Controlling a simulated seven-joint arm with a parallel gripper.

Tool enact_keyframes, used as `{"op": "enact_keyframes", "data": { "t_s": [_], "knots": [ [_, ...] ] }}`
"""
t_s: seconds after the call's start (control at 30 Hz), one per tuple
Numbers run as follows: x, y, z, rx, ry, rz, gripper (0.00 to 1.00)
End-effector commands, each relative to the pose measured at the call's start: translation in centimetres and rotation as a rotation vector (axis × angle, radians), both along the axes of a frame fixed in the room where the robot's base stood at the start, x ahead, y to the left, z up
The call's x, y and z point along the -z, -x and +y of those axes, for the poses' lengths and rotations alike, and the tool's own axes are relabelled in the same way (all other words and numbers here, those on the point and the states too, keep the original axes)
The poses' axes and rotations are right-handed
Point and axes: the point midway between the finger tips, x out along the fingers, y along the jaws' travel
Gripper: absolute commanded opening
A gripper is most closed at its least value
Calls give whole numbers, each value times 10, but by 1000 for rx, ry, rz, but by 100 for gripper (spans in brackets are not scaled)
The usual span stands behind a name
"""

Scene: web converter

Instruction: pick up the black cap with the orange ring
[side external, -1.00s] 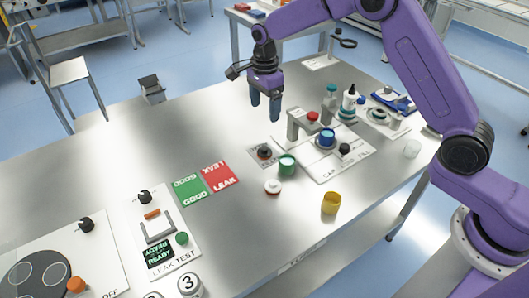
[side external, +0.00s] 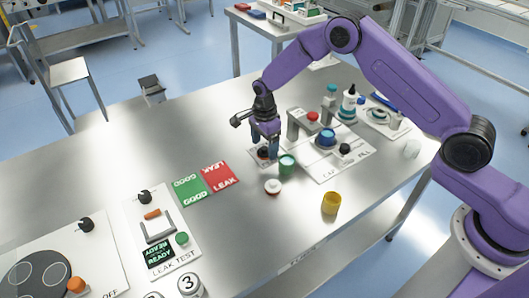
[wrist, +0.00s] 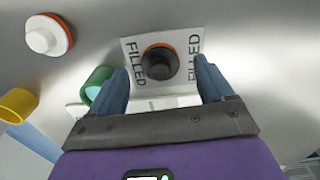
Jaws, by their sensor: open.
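The black cap with the orange ring (wrist: 160,62) sits on a white mat marked FILLED (wrist: 130,48) in the wrist view, between my fingertips in the picture and a little ahead of them. In the side view the cap (side external: 263,153) is partly hidden by my fingers. My gripper (side external: 264,150) is low over the mat, pointing down. It also shows in the wrist view (wrist: 160,82), with its two blue fingers open, one to each side of the cap. I cannot tell whether a finger touches it.
A green cup (side external: 287,166) stands close to the right of my gripper. A white cap with a red ring (side external: 272,187) and a yellow cup (side external: 331,203) are nearer the front. A grey press (side external: 300,122) stands behind right. Green and red cards (side external: 205,183) lie left.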

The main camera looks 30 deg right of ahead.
Motion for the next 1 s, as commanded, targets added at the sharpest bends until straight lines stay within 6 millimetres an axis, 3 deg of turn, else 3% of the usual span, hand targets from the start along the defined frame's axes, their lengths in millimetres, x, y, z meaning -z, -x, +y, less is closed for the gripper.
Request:
{"op": "enact_keyframes", "data": {
  "t_s": [0.17,0.43,0.6,0.63,1.0],
  "knots": [
    [18,0,-1,1,0,0,81],
    [20,0,0,1,0,-1,81],
    [20,0,0,1,0,-1,26],
    [20,-1,0,1,0,-1,21],
    [17,-1,0,1,0,-2,21]
  ]
}}
